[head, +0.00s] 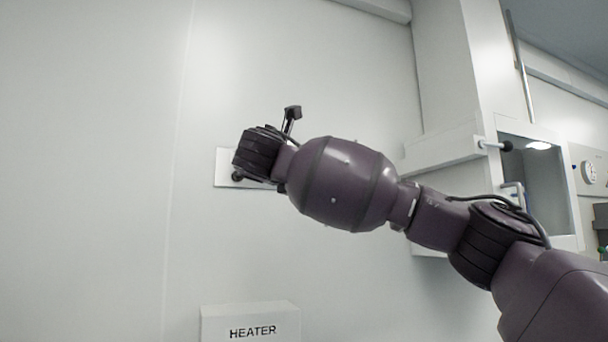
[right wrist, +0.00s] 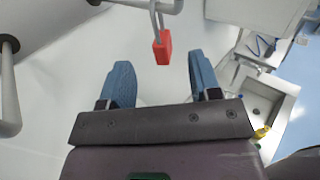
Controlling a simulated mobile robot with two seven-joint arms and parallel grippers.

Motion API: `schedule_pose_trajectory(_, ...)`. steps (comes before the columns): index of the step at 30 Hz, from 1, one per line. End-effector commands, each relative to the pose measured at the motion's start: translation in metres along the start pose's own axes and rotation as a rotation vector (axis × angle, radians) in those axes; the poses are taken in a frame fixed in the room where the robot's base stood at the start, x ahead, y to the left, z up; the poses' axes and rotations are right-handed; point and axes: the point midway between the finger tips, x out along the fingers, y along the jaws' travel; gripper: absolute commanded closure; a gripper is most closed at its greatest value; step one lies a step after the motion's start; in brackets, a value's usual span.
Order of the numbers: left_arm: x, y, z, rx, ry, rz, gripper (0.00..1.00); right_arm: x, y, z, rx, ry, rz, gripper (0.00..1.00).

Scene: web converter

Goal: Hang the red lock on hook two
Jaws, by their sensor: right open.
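The red lock (right wrist: 162,47) shows in the right wrist view. Its grey shackle (right wrist: 156,12) runs up to a light rod-like hook (right wrist: 150,4) at the top edge, and the lock appears to hang from it. My right gripper (right wrist: 160,70) is open, with its two blue fingers apart on either side below the lock, not touching it. In the head view my right arm reaches to a white plate (head: 223,170) on the wall and hides the lock and most of the plate. Which hook number this is cannot be read. My left gripper is not in view.
Another hook (right wrist: 8,90) with a black base stands at the left in the right wrist view. A dark knob (head: 237,177) shows at the plate. A white box marked HEATER (head: 250,325) is below. A white column (head: 450,70) and dark window (head: 535,180) are at right.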

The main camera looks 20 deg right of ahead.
Motion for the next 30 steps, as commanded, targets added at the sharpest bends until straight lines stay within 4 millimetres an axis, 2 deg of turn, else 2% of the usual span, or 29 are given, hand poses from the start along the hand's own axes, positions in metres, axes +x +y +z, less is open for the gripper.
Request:
schedule_pose_trajectory(15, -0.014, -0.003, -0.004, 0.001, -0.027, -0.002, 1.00, 0.078, -0.001, 0.001, 0.000, 0.002, -0.003, 0.43)
schedule_pose_trajectory(21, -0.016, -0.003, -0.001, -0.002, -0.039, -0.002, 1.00, 0.093, -0.001, 0.000, 0.000, 0.001, -0.002, 0.43)
schedule_pose_trajectory(30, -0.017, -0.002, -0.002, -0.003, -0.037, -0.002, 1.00, 0.097, -0.001, -0.001, 0.001, 0.001, -0.001, 0.43)
